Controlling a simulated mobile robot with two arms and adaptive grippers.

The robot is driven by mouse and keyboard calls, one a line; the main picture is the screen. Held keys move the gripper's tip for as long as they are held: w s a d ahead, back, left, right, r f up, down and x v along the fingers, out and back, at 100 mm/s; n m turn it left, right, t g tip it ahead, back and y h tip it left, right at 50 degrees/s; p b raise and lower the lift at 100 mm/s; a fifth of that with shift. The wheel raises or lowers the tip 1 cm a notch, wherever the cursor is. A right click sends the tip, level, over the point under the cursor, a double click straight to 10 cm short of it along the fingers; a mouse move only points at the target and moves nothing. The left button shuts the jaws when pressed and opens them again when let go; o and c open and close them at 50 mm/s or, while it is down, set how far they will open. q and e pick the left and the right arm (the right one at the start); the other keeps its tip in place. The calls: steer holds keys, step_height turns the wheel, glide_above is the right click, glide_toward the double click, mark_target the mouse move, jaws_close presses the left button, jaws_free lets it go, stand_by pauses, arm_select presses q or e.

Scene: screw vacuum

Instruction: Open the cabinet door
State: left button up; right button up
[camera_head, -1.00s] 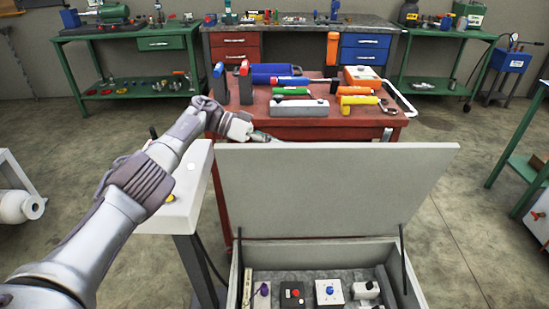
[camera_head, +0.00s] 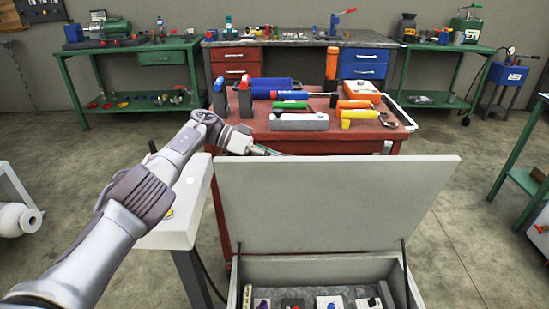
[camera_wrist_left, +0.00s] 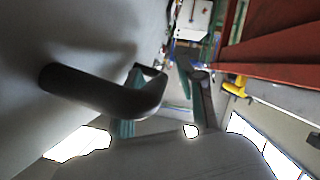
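The cabinet is a low grey box (camera_head: 311,268) at the bottom centre of the head view. Its door, a flat grey lid (camera_head: 325,205), stands raised at the back of the box, with a strut on the right side. My left gripper (camera_head: 266,151) is by the lid's upper left edge, partly hidden behind it. The left wrist view shows the lid's dark curved handle (camera_wrist_left: 95,88) close up. My left gripper's fingers (camera_wrist_left: 174,80) appear apart there, with the handle's bend beside or in front of one finger. Contact cannot be told. My right gripper is not in view.
Several small devices, one with a red button (camera_head: 292,304), sit inside the box. A white stand (camera_head: 180,212) is to its left. A red table (camera_head: 310,140) with tools stands right behind the lid. The floor (camera_head: 465,220) to the right is clear.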

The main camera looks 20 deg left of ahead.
arm_select(q)
step_height(320, 180, up, 10)
steer(key=shift+f, duration=0.1)
stand_by(0.4)
